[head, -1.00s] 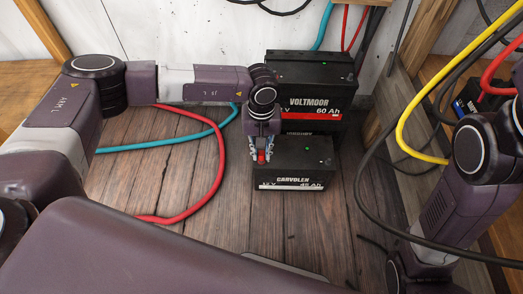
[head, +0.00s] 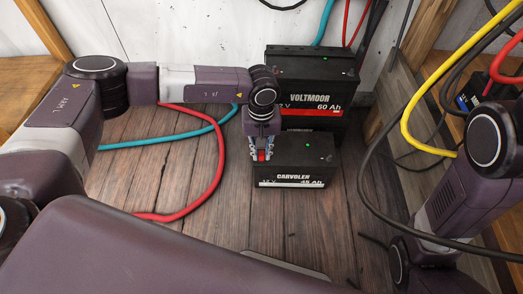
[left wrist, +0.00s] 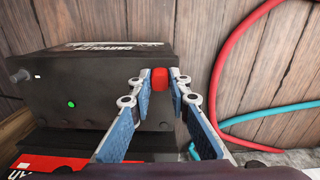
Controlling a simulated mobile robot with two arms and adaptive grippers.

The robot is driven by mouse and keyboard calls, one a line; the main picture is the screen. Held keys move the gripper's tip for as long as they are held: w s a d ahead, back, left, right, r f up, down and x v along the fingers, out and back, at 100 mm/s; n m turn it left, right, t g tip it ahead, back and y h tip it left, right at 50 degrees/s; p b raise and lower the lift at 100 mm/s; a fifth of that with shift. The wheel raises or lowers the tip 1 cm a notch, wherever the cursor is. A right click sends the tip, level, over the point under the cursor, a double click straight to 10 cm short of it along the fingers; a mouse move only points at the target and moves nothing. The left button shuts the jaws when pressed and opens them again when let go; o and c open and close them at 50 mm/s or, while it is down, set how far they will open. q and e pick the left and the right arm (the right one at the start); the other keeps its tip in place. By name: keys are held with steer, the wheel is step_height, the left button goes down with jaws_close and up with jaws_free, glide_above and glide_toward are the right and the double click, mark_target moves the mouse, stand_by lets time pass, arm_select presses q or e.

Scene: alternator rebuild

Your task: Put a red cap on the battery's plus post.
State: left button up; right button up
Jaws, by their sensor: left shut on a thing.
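The black CARVOLEN battery (head: 315,172) stands on the plank floor, and its top fills the left of the left wrist view (left wrist: 90,85). My left gripper (head: 261,156) is over the left end of its top. In the left wrist view my left gripper (left wrist: 160,80) is shut on a small red cap (left wrist: 160,77), which sits between its fingertips. The cap is at the battery's corner. Whatever is under it is hidden, so I cannot tell whether it rests on a post. A bare grey post (left wrist: 21,76) shows at the battery's other end. My right gripper is out of view.
The black VOLTMOOR battery (head: 310,72) stands close behind, with a red band. A red cable (head: 220,165) and a teal cable (head: 175,141) lie on the floor at left. A yellow cable (head: 405,130) and a black cable hang at right.

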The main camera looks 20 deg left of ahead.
mark_target(262, 154)
arm_select(q)
steer(key=o, duration=0.8)
steer(key=shift+r, duration=5.95)
